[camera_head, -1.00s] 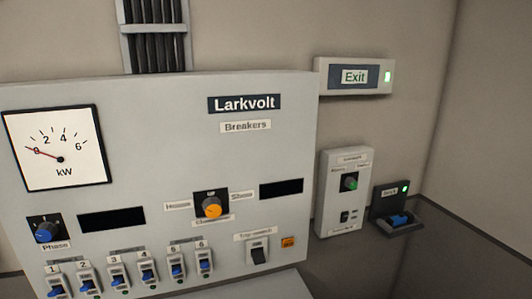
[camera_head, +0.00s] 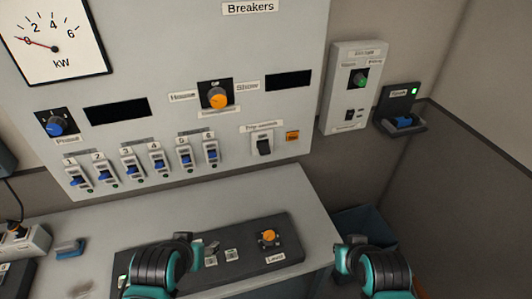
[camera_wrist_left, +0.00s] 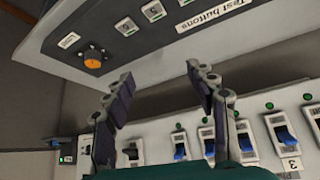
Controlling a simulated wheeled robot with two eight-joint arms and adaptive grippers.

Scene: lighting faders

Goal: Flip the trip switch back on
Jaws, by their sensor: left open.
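The trip switch (camera_head: 264,147) is a dark lever on a light plate, low on the right of the breaker panel, under a small label. Its lever shows in the lower part of the plate. My left gripper (camera_head: 208,250) is over the desk, below the panel and apart from the switch. In the left wrist view the left gripper (camera_wrist_left: 160,72) is open with nothing between its fingers. My right arm shows at the lower right, but its fingers do not show.
Several blue-levered breakers (camera_head: 158,163) stand left of the switch, and an orange button (camera_head: 292,136) is just right of it. A dark console (camera_head: 267,255) with an orange knob lies on the desk (camera_head: 285,195) below. A grey box (camera_head: 350,90) with a green knob hangs right of the panel.

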